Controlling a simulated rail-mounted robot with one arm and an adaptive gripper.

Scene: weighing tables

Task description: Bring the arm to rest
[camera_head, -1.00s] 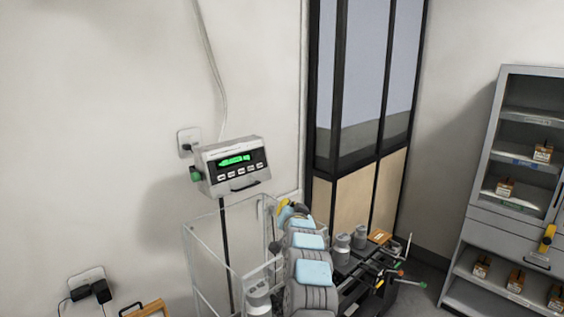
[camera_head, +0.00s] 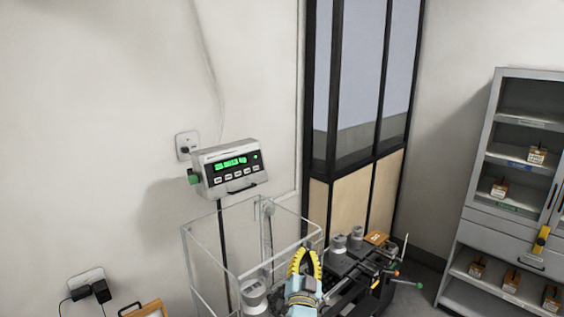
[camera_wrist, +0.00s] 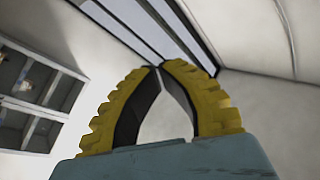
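My gripper (camera_head: 305,250) shows at the bottom middle of the head view, with yellow ridged fingers pointing upward beside the clear-walled weighing box. In the wrist view my gripper (camera_wrist: 157,69) has its two fingertips meeting, with only an empty gap between the curved fingers below the tips. It holds nothing. The wrist view looks up past the fingers toward the wall and the glazed partition. Most of my arm is below the picture edge.
The clear-walled box (camera_head: 205,272) stands left of my gripper, with a metal weight (camera_head: 254,294) inside. A scale display (camera_head: 230,168) is above it. Grey weights (camera_head: 356,238) stand on a dark cart at right. A grey cabinet (camera_head: 480,215) stands far right.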

